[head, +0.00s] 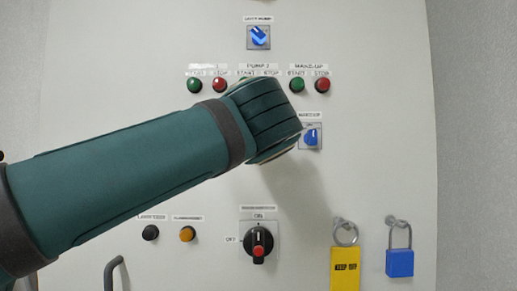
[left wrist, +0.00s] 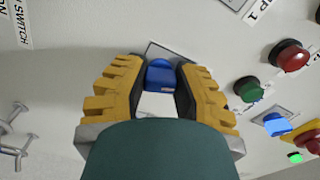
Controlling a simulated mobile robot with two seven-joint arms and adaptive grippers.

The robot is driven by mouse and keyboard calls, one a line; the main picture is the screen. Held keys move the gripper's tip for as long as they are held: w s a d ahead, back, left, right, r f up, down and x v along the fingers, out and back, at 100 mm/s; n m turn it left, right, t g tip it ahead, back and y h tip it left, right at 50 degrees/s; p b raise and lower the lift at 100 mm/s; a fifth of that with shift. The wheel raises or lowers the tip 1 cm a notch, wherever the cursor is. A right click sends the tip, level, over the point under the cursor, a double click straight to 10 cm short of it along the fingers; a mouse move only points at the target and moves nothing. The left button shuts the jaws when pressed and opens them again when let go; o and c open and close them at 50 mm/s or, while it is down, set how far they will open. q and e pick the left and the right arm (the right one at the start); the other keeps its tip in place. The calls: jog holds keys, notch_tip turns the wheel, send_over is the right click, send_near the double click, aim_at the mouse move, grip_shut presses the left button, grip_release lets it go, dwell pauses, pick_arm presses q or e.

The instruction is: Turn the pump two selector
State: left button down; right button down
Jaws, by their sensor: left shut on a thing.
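The pump two selector, a blue knob (left wrist: 160,80) on a square plate, shows in the left wrist view between the yellow, black-padded fingers of my left gripper (left wrist: 160,70). The gripper is shut on this knob. In the head view my left arm comes in from the left, and its wrist hides the gripper, the selector and part of the pump 2 buttons. The knob's exact pointer angle cannot be told. My right gripper is in neither view.
Another blue selector (head: 258,36) is at the top, and the make-up selector (head: 311,138) is just right of my wrist. Green (head: 194,85) and red (head: 219,84) buttons line the row above. Below are a black-and-red rotary switch (head: 258,243), a yellow tag (head: 344,268) and a blue padlock (head: 399,263).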

pick_arm(q)
jog(key=n+b, duration=0.2)
jog(key=n, duration=0.1)
jog(key=shift+f, duration=0.1)
jog(key=shift+n+b, duration=0.55)
jog(key=shift+n, duration=0.75)
jog(key=c, duration=0.7)
grip_release()
jog(key=shift+w, duration=0.1)
jog(key=s, duration=1.2)
